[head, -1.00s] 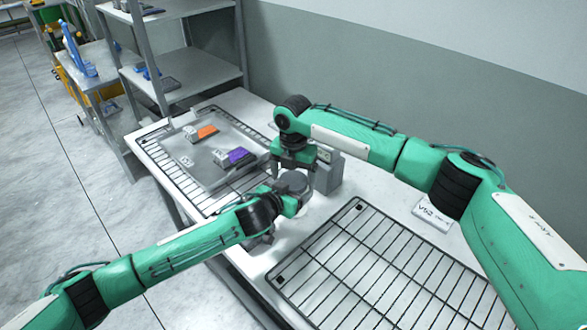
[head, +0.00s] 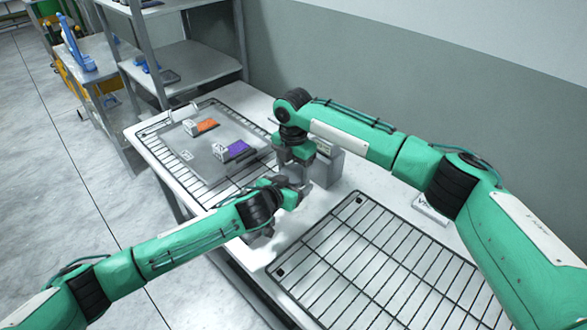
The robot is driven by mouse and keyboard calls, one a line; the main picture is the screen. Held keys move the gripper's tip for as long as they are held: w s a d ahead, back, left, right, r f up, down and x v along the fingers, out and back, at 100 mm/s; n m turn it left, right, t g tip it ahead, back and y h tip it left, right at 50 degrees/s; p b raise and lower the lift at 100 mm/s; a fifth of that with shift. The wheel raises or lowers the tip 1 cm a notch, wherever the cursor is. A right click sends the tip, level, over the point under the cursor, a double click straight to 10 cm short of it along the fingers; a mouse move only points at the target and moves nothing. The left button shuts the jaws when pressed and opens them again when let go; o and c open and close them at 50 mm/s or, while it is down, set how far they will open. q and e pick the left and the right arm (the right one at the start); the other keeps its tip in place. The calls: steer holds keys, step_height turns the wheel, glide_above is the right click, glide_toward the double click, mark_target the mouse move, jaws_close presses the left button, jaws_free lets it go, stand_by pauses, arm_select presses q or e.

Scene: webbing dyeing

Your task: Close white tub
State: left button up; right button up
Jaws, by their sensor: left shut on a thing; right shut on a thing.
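My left gripper (head: 294,192) and my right gripper (head: 297,160) are close together over the middle of the table, the right one pointing down just above and behind the left one. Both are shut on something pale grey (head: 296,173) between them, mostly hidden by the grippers. I cannot tell tub from lid there, or whether the lid is seated. A grey-white box (head: 327,170) stands right beside the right gripper, partly hidden by it.
A wire rack (head: 370,265) lies at the front right. Another rack at the back left (head: 165,150) bears a grey tray (head: 196,165) with an orange block (head: 206,126) and a purple block (head: 238,149). A white label card (head: 430,208) lies by my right arm. Shelves (head: 185,65) stand behind.

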steer(key=o, duration=1.1)
steer(key=shift+r, duration=0.1)
steer(key=shift+r, duration=2.15)
steer(key=shift+c, duration=0.5)
steer(key=shift+r+m, duration=0.6)
steer(key=shift+r, duration=1.3)
